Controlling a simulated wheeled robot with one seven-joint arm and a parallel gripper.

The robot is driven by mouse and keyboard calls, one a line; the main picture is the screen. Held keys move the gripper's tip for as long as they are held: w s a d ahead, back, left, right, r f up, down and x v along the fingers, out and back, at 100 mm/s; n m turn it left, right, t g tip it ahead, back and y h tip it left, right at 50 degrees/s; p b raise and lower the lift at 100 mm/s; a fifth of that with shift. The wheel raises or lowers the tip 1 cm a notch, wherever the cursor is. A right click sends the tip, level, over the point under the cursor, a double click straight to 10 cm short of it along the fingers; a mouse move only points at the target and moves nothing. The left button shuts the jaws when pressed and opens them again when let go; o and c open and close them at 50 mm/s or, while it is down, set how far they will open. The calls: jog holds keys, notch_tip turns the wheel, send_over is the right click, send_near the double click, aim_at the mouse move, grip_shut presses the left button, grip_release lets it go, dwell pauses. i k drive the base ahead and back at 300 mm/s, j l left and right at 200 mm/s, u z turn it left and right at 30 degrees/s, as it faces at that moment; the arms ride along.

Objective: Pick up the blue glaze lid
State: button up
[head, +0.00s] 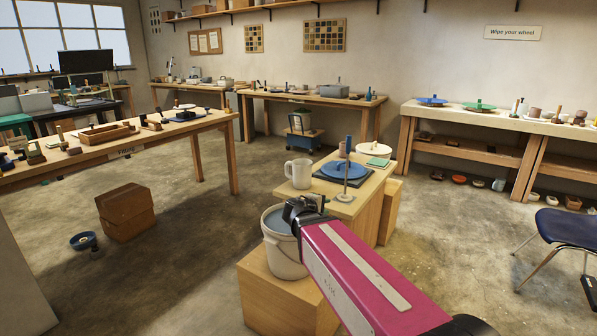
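A round blue lid (336,172) with a small knob lies on a dark square mat (322,178) on top of a wooden block. Another blue lid-like disc (426,99) lies on the far right table; I cannot tell from the picture which is the glaze lid. My gripper (298,205), dark and small at the end of my magenta arm, is above the bucket's rim, nearer to me than the lid on the block and apart from it. Its fingers are too small and dark to tell whether they are open.
A pale mug (299,173) stands left of the lid. A thin rod on a round base (345,198) stands in front of it. A white bucket (284,254) sits beneath my gripper. Open floor (200,270) is at left.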

aim_at(337, 169)
jog(key=i+l+u, duration=0.15)
jog(key=l+u, duration=0.25)
jog(key=l, duration=0.5)
jog(key=l+u, duration=0.45)
jog(key=l, duration=0.4)
jog(key=i+l, duration=0.1)
jog(key=l, duration=0.2)
jog(key=i+l+z, duration=0.1)
jog(key=l, duration=0.2)
jog(key=i+l, duration=0.1)
jog(key=l, duration=0.2)
jog(key=i+l+z, duration=0.9)
jog(key=i+l, duration=0.2)
jog(key=i+l+u, duration=0.35)
jog(key=i, duration=0.15)
jog(key=k+j+u, duration=0.2)
jog(key=u, duration=1.45)
